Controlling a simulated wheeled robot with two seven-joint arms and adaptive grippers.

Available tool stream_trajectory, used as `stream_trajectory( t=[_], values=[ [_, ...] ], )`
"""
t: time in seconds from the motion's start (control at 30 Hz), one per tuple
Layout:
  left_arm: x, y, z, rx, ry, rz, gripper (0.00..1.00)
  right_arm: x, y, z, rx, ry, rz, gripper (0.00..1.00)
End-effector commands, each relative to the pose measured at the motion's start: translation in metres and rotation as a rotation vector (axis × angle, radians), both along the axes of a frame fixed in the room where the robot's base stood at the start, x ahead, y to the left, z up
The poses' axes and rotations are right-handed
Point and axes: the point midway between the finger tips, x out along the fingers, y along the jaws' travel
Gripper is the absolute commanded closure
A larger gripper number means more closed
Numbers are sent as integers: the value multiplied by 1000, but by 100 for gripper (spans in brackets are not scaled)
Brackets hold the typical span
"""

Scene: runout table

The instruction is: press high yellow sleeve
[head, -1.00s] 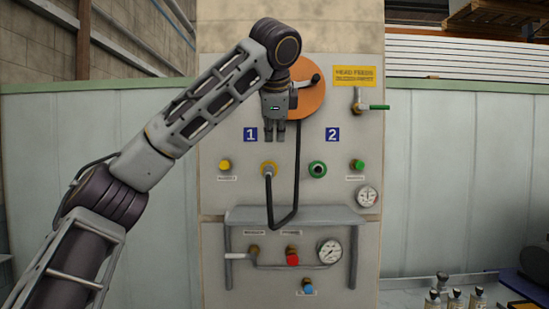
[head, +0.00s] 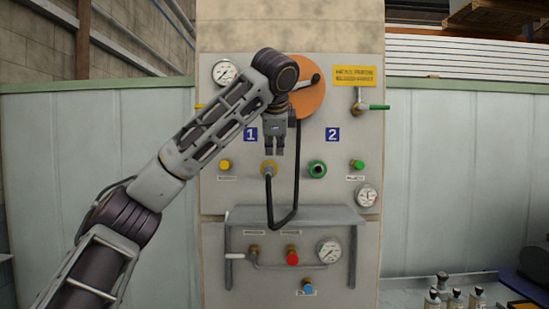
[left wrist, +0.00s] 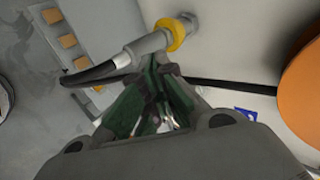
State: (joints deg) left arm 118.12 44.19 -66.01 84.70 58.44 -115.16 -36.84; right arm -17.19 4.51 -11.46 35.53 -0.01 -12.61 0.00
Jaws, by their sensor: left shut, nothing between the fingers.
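The yellow sleeve (head: 269,168) is a ring on a hose coupling on the upper panel, below the blue 1 sign (head: 250,134). A black hose (head: 269,205) hangs from this coupling and loops up again to the right. In the left wrist view the yellow sleeve (left wrist: 171,35) sits around the metal coupling, beyond my fingers. My left gripper (head: 274,152) points down, shut and empty, just above the sleeve in the head view. I cannot tell whether it touches the coupling. My right gripper is not in view.
A yellow knob (head: 225,165) is to the left. An orange disc (head: 310,98) with a crank is behind my wrist. A grey shelf (head: 298,214) juts out below.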

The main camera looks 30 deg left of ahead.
Motion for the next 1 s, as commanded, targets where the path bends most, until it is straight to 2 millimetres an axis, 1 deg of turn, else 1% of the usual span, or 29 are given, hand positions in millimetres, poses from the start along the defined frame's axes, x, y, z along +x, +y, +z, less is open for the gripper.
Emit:
stream_trajectory(
  t=[0.8,1.0],
  values=[
    [27,17,-31,-1,2,0,100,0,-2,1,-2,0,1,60],
    [45,28,-28,0,1,2,100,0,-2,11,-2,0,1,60]
  ],
)
